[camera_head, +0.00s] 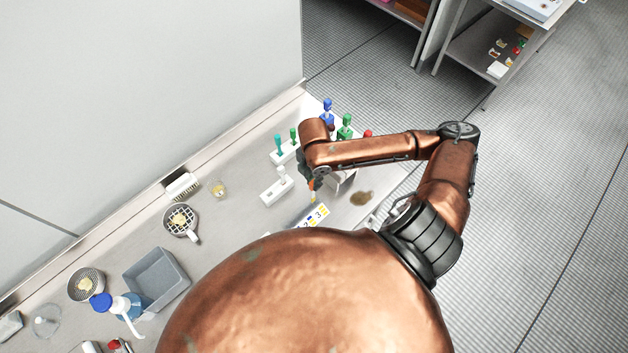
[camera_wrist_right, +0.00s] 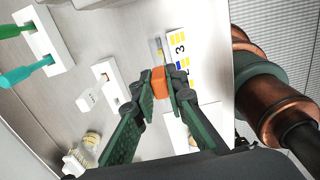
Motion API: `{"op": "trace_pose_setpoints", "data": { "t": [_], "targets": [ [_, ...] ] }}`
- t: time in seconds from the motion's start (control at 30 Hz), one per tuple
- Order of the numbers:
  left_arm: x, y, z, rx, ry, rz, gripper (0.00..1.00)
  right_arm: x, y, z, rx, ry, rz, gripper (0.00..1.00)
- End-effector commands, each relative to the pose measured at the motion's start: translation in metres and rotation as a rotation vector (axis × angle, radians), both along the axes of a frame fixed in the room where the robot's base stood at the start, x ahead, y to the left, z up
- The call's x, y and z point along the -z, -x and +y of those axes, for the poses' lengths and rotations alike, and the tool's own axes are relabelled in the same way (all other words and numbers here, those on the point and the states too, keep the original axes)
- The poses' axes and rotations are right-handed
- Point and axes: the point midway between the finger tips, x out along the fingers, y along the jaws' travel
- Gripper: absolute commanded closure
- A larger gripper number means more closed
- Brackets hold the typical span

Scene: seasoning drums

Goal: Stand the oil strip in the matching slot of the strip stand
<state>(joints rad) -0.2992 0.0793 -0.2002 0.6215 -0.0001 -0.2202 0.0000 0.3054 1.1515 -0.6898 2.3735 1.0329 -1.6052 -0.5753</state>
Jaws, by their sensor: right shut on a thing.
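My right gripper (camera_head: 311,181) is shut on the orange end of the oil strip, above the table. In the right wrist view the orange piece (camera_wrist_right: 159,84) sits between the fingertips (camera_wrist_right: 161,78). A pale narrow part (camera_head: 314,198) shows below the orange in the head view; most of the strip is hidden. A white block, which looks like the strip stand (camera_head: 268,199), stands to the left of the gripper, apart from it. A white strip (camera_wrist_right: 92,96) stands in it, beside an orange-marked spot. My left gripper is not in view.
A numbered card (camera_head: 315,213) lies near the gripper. A white rack (camera_head: 285,155) holds teal and green tools behind the stand. Blue, green and red-topped things (camera_head: 346,128) stand near my arm.

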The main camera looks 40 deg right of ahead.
Motion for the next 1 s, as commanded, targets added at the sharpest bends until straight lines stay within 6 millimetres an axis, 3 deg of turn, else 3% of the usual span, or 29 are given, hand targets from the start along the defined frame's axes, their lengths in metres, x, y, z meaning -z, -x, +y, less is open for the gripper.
{"op": "trace_pose_setpoints", "data": {
  "t": [0.3, 0.33, 0.57, 0.87, 1.0],
  "targets": [
    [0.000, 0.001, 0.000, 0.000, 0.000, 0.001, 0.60, 0.007, 0.000, 0.000, 0.000, -0.001, 0.000, 0.98],
    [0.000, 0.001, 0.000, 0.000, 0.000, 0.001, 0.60, 0.007, 0.000, 0.000, 0.000, -0.001, 0.000, 0.86],
    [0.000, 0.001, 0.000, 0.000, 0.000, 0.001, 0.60, 0.007, 0.000, 0.000, 0.000, -0.001, 0.000, 0.71],
    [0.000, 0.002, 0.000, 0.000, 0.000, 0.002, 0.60, 0.006, 0.000, 0.000, 0.000, 0.000, 0.000, 0.70],
    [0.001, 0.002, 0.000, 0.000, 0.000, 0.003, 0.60, -0.007, 0.000, 0.000, -0.001, 0.001, -0.003, 0.70]
  ]
}}
